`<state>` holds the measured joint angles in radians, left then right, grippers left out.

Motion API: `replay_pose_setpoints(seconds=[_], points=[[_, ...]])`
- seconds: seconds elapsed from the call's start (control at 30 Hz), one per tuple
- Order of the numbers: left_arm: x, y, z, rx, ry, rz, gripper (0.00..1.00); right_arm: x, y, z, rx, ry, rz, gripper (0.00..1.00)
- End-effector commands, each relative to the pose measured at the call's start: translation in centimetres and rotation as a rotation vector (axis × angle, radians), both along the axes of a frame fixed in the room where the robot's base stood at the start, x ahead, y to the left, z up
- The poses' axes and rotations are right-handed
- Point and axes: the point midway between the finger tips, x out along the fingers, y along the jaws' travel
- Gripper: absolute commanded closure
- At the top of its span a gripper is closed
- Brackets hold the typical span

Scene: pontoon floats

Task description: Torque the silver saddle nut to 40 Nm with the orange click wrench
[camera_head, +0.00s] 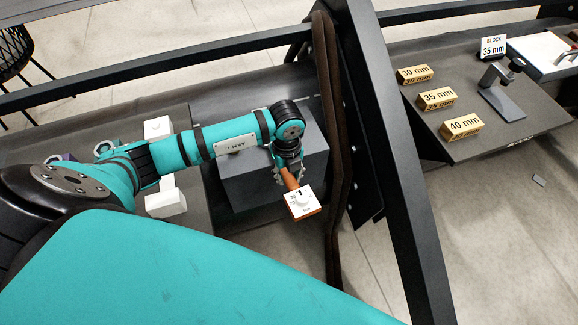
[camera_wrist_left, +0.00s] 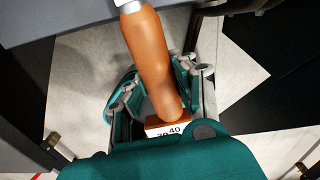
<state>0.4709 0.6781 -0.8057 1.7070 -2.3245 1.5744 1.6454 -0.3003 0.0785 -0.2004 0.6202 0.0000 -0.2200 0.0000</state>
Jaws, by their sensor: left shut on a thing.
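My left gripper (camera_head: 289,176) is shut on the orange click wrench (camera_head: 290,181), over the front edge of a dark grey box. The wrench's white dial end (camera_head: 301,202) points towards the front in the head view. In the left wrist view, the left gripper (camera_wrist_left: 155,100) has its fingers around the orange handle (camera_wrist_left: 151,55). A silver part shows at the handle's top edge there, and the dial label near the fingers shows a 40. The silver saddle nut cannot be made out in either view. My right gripper is not in view.
The dark grey box (camera_head: 255,185) stands under my left arm. Dark beams (camera_head: 385,150) and a brown hanging strap (camera_head: 335,130) stand close to its right. A side table (camera_head: 470,145) holds blocks marked 30 mm (camera_head: 414,75), 35 mm (camera_head: 436,98) and 40 mm (camera_head: 461,127), and a grey stand (camera_head: 503,95).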

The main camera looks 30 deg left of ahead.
Motion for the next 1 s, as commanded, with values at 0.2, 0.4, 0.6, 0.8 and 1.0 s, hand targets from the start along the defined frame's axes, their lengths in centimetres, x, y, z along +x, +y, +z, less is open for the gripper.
replay_pose_setpoints(seconds=[0.2, 0.4, 0.6, 0.8, 1.0], points=[[0.1, 0.0, 0.1, -0.001, -0.002, 0.0, 1.0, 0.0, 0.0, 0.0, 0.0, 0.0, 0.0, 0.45], [-0.2, 0.2, 0.1, -0.001, -0.003, -0.019, 1.0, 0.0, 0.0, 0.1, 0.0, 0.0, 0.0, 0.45], [-0.6, 0.6, 0.1, 0.0, -0.002, -0.057, 1.0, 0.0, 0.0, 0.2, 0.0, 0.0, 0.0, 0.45], [-0.9, 0.8, 0.1, -0.001, -0.002, -0.087, 1.0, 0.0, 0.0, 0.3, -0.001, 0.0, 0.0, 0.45], [-1.0, 0.9, 0.1, 0.0, -0.002, -0.09, 1.0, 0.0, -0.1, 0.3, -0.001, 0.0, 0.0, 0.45]])
